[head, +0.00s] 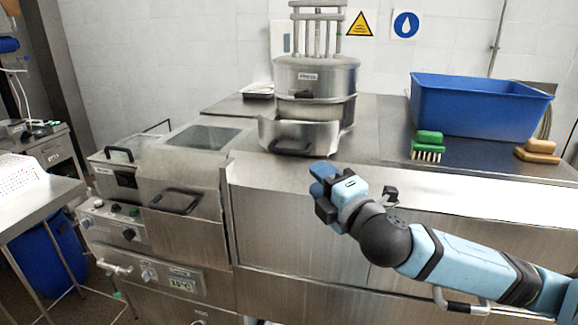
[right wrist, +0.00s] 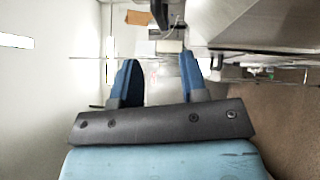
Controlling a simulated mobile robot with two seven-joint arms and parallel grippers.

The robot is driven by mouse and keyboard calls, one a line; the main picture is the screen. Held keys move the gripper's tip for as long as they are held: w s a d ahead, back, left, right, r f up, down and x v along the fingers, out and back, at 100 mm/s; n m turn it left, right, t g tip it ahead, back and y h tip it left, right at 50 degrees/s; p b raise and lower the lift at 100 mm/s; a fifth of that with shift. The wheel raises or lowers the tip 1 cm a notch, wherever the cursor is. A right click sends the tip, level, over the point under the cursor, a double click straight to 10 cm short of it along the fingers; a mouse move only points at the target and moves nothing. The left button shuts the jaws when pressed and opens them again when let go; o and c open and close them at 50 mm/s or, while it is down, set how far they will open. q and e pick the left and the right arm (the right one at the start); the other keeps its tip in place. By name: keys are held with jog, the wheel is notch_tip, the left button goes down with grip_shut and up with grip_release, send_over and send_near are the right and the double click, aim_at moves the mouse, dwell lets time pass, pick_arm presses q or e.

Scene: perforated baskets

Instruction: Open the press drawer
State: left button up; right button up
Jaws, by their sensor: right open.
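The steel press (head: 330,78) with a round body and upright posts stands on the counter at the back middle in the head view. Its curved drawer (head: 327,134) juts out from the front of the body, toward me. A black handle (head: 292,148) is on the drawer's front. My right gripper (head: 319,178) is just below and to the right of this handle in the picture, apart from it. It is open and empty. Its two blue fingers stand apart in the right wrist view (right wrist: 160,78), where the handle cannot be made out. My left gripper is not in view.
A blue basin (head: 478,108) stands on the counter at the right. A green brush (head: 427,145) and a tan brush (head: 538,150) lie in front of it. A steel unit with a black handle (head: 175,200) stands left of the counter front.

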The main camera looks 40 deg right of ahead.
aim_at(289, 152)
jog(key=w, duration=0.3)
jog(key=w+r, duration=0.1)
jog(key=w, duration=0.6)
jog(key=shift+w+d+r, duration=0.1)
jog(key=shift+d+r, duration=0.2)
jog(key=shift+d, duration=0.05)
jog(key=shift+w, duration=0.6)
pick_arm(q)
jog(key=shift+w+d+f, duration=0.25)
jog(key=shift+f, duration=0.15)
pick_arm(e)
jog(key=shift+w, duration=0.1)
jog(key=shift+c, duration=0.4)
grip_shut()
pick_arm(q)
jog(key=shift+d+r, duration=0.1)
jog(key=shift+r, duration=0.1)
